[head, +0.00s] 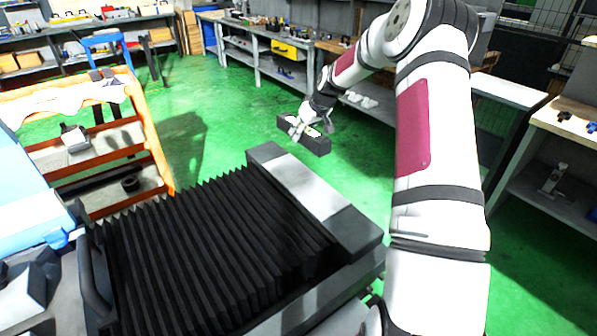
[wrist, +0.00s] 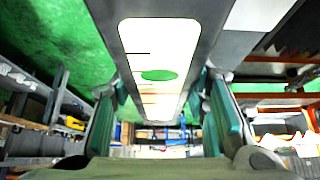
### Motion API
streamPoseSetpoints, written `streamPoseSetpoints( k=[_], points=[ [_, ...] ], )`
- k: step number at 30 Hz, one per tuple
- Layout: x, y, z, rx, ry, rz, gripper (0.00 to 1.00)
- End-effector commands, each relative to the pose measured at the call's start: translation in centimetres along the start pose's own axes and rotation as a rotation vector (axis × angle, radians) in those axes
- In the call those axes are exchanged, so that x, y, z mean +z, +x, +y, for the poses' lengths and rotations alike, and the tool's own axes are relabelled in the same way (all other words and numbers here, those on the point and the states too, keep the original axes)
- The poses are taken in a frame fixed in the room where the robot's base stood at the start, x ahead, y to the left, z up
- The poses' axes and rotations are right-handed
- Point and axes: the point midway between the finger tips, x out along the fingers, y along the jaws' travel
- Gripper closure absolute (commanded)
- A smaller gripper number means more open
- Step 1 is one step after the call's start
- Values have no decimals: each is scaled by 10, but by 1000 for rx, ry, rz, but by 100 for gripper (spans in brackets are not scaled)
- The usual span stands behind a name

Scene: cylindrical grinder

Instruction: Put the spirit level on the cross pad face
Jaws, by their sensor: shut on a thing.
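The spirit level is a dark bar with a pale face (head: 316,144), held in the air beyond the end of the machine in the head view. My gripper (head: 303,128) is shut on it near its middle. In the wrist view the level (wrist: 160,45) runs away between the two fingers, its white face and green spot showing. A flat pale grey face with darker ends (head: 308,192) at the end of the black bellows looks like the cross pad face. It is bare, and the level is apart from it, beyond its far side.
Black ribbed bellows (head: 190,255) fill the machine top left of the pad. An orange rack (head: 150,150) stands at left. Workbenches (head: 285,55) line the back, with another bench (head: 560,125) at right. Green floor is open beyond the machine.

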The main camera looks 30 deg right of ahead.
Motion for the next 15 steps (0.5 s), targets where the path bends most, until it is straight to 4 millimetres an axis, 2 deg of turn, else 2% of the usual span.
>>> streamPoseSetpoints(
  k=[5, 15],
  points=[
    [7, -8, -7, 1, -1, 3, 100],
    [59, -35, -48, 0, -2, 1, 100]
  ],
)
